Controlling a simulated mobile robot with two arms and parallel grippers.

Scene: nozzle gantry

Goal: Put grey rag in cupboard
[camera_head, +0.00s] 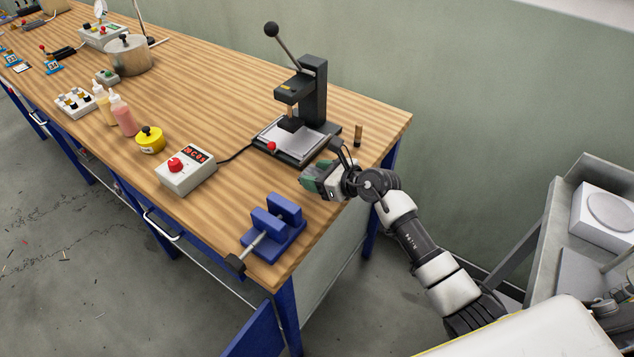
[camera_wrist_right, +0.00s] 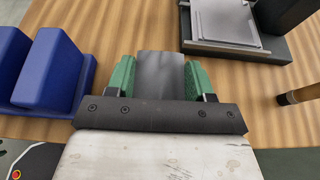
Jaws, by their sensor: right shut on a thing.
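My right gripper (camera_head: 313,179) is over the right end of the workbench, between the blue vise and the black press. In the right wrist view its green fingers are shut on a flat grey piece, which looks like the grey rag (camera_wrist_right: 161,66). In the head view the rag is hard to make out. Below the bench's near corner a blue panel (camera_head: 252,332) sticks out, which looks like an open cupboard door. A pale side panel (camera_head: 325,252) is under the bench end. The cupboard's inside is hidden. My left gripper is not in view.
The wooden bench (camera_head: 215,225) holds a blue vise (camera_head: 273,224), a black press (camera_head: 313,92), a control box (camera_head: 186,170), a yellow pot (camera_head: 150,140) and bottles. A small brown cylinder (camera_head: 358,135) stands near the back edge. A grey cart (camera_head: 562,205) is at right.

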